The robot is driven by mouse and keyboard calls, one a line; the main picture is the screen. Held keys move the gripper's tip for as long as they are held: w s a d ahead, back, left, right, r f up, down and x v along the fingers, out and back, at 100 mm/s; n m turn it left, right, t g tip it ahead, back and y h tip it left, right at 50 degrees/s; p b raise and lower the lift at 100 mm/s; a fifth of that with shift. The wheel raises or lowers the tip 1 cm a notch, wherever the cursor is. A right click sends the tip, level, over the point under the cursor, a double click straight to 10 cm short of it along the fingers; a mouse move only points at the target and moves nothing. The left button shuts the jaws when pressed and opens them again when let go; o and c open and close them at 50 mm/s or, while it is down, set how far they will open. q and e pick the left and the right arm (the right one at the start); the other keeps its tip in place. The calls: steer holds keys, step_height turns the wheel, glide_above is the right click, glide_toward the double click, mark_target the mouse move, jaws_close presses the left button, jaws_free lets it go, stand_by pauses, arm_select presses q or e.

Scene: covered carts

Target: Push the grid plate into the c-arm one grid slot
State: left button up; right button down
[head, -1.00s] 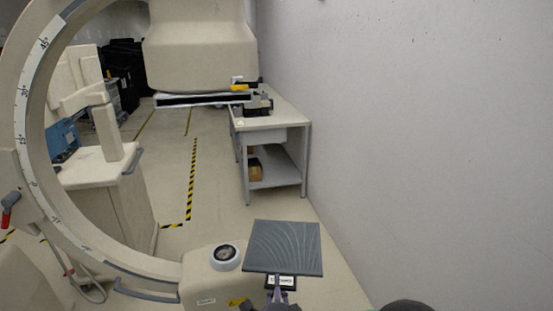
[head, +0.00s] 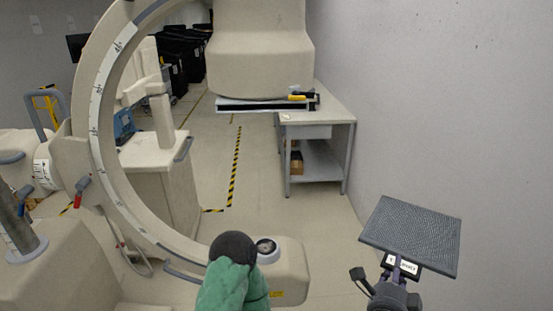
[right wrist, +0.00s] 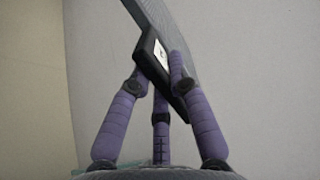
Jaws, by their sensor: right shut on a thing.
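The grid plate (head: 418,232) is a flat dark grey square at the lower right of the head view, tilted. Its black handle with a white label (head: 403,264) is at its near edge. My right gripper (head: 399,275) is shut on this handle; its purple fingers pinch the black block in the right wrist view (right wrist: 160,70). The c-arm (head: 103,110) is a large beige ring at the left. Its grid slot (head: 245,105) is a thin dark opening with a pale frame under the upper housing (head: 260,60). The plate is apart from the slot, to its lower right.
A pale table (head: 325,115) with a lower shelf stands behind the slot. A bare wall (head: 450,100) runs along the right. The c-arm's lower head (head: 285,270) is left of the plate. Open floor lies between them.

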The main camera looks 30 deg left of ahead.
steer(key=s+a+r+n+g+y+p, duration=0.1)
steer(key=s+a+r+n+y+p, duration=0.25)
steer(key=s+a+r, duration=0.4)
steer(key=s+a+r+n+g+y+p, duration=0.15)
steer(key=s+a+r+y, duration=0.3)
steer(key=a+r, duration=0.6)
steer(key=s+a+r+n+g+y+p, duration=0.1)
steer(key=s+a+r+n+y+p, duration=0.25)
steer(key=s+a+r, duration=0.6)
steer(key=w+r, duration=0.2)
steer(key=w, duration=0.4)
steer(key=shift+d+m+b, duration=0.3)
steer(key=shift+d+m, duration=0.05)
steer(key=shift+m, duration=0.1)
steer(key=shift+w+a, duration=0.15)
steer(key=shift+w, duration=0.2)
steer(key=shift+r, duration=0.1)
steer(key=shift+b, duration=0.35)
steer(key=x, duration=0.8)
steer(key=shift+w+d, duration=0.3)
steer(key=shift+w, duration=0.05)
stand_by(2.3)
